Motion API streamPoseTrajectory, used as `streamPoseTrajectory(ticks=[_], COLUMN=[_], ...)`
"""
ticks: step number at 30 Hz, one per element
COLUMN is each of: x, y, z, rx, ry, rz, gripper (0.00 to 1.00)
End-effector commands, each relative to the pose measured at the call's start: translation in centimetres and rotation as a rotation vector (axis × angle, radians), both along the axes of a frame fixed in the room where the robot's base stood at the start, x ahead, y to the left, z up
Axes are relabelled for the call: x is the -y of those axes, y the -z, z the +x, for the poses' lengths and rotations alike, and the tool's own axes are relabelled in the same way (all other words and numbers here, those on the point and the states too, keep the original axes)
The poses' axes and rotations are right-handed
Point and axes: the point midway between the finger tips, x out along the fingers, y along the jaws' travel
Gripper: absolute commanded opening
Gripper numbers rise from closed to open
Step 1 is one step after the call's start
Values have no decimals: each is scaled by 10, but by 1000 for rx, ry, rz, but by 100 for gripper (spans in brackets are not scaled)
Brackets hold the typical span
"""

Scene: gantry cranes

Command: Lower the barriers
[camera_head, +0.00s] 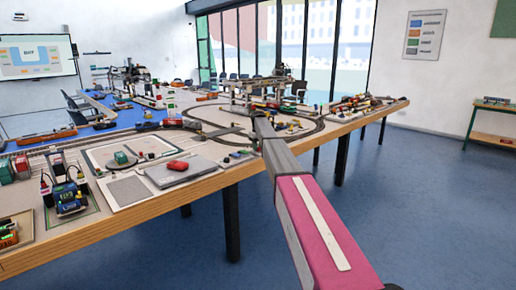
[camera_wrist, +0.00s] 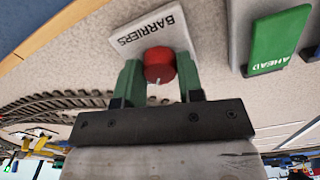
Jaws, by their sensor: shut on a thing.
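In the wrist view, a white plate marked BARRIERS (camera_wrist: 133,37) carries a round red knob (camera_wrist: 159,64) with a thin pale pointer line on it. My gripper (camera_wrist: 161,80) has green fingers on both sides of the knob and is shut on it. In the head view, my arm reaches out over the table's near edge, and it hides the knob and the plate. I cannot make out the barriers themselves in either view.
A green AHEAD sign (camera_wrist: 279,40) on a pale base stands beside the plate in the wrist view. Curved model track (camera_wrist: 45,108) lies close by. The long layout table (camera_head: 130,212) holds model vehicles and gantry cranes.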

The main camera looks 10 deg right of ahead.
Motion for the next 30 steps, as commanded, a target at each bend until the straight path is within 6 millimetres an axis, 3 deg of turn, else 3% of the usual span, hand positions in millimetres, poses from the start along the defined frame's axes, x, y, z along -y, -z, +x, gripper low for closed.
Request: streamPoseTrajectory(ticks=[12,26,27,29,30], x=[0,0,0,0,0], y=[-1,-1,-1,-1,-1], z=[1,1,1,1,1], rx=[2,2,2,2,2], ry=[145,155,155,155,155], rz=[0,0,1,1,1], gripper=[11,11,44,60,60])
